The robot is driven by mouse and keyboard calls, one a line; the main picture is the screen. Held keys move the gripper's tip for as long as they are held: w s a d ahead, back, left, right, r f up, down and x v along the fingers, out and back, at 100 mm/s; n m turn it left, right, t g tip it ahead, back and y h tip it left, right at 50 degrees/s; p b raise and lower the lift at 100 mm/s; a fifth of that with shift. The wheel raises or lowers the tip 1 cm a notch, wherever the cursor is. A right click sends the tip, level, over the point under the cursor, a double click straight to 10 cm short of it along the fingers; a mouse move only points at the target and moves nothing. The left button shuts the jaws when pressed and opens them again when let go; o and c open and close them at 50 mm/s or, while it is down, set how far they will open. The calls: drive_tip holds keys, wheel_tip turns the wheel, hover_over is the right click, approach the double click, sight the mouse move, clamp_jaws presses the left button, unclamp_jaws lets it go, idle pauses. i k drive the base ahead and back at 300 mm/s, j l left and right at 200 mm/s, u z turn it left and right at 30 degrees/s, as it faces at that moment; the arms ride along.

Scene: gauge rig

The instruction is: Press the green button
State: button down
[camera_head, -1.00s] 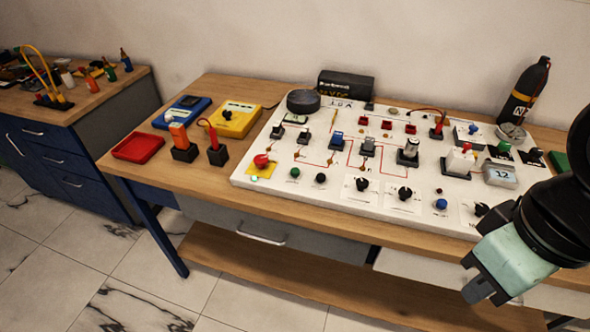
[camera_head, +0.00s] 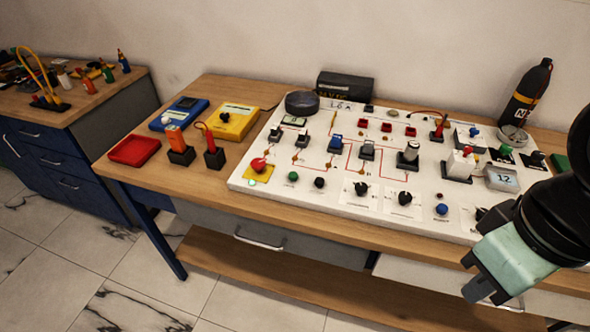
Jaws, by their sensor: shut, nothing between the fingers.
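A small green button (camera_head: 293,176) sits on the front left part of the white board (camera_head: 330,200). It is between the red mushroom button on its yellow base and a black knob. Another green-topped part (camera_head: 505,150) stands on a black base at the right of the board. My gripper (camera_head: 484,292) is at the lower right, in front of the table's front edge and well to the right of the green button. Its fingers point down and left, and it is shut and empty. It touches nothing that I can see.
The red mushroom button (camera_head: 258,164), a black knob (camera_head: 320,183) and a blue button (camera_head: 441,209) line the board's front. Switches and red sockets fill its middle. A red tray (camera_head: 134,150) and yellow meter (camera_head: 232,121) lie left. A dark bottle (camera_head: 527,95) stands back right.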

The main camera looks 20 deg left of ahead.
sight(293, 175)
drive_tip(key=i, duration=0.6)
drive_tip(key=u, duration=1.75)
